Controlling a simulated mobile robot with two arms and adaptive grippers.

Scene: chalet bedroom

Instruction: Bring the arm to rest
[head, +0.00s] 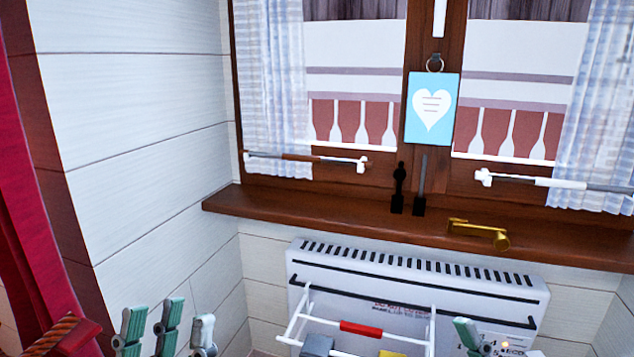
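In the head view I cannot clearly make out the fingers of my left gripper, so its opening cannot be judged. No part of my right gripper can be made out. No object can be seen held by either gripper.
A white heater (420,268) hangs under the wooden window sill (300,212), with a white rack (433,322) before it. Green clips (132,325) show at the bottom left. A brass handle (480,232) lies on the sill. A blue heart card (415,125) hangs on the window frame.

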